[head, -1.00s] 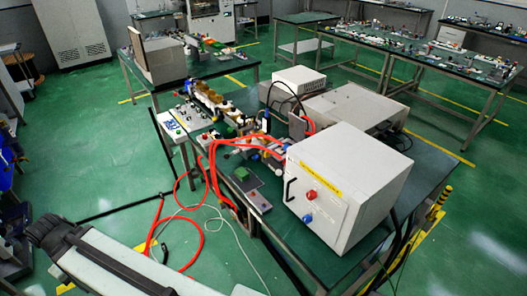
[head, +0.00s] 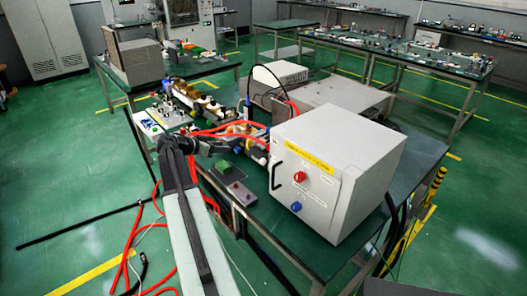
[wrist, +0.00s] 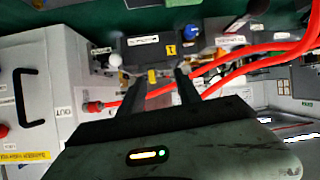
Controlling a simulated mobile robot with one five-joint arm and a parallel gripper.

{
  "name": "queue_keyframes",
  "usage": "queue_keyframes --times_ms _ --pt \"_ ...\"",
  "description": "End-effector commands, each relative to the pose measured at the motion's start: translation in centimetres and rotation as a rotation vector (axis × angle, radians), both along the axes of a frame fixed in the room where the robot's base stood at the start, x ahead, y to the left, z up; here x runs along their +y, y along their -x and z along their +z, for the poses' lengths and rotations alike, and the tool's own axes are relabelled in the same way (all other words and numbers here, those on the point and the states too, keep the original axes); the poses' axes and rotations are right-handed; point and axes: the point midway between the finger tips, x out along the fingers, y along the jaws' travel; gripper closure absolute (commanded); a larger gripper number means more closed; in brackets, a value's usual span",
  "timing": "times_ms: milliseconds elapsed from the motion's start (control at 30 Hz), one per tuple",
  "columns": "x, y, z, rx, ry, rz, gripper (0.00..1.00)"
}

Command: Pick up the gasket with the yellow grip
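A small yellow piece (wrist: 152,76), possibly the gasket's yellow grip, shows between my fingertips in the wrist view. The gasket's own shape is too small to make out. My gripper (wrist: 160,78) is open, with a gap between its two dark fingers, and I see nothing clamped in it. I cannot tell how far the yellow piece is beyond the fingertips. In the head view my gripper (head: 232,148) reaches over the bench apparatus from the left, and the gasket cannot be picked out there.
A grey-white box (head: 335,170) with red and blue knobs stands right of my gripper; it also fills the left of the wrist view (wrist: 45,70). Red hoses (wrist: 255,50) run close to the fingers.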

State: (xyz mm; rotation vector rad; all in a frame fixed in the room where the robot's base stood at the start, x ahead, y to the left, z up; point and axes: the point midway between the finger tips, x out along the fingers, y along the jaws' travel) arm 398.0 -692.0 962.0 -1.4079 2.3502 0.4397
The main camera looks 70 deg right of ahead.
Motion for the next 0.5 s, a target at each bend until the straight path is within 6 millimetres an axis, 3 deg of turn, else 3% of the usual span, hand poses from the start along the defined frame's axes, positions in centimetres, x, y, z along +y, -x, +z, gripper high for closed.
queue_keyframes --times_ms 33,133,500 --pt "-2.1 1.9 -0.2 -0.01 0.047 -0.043 0.6" --pt "-3.8 4.0 0.5 -0.023 0.104 -0.087 0.6" --pt "-6.0 5.7 -0.3 -0.025 0.115 -0.095 0.6"
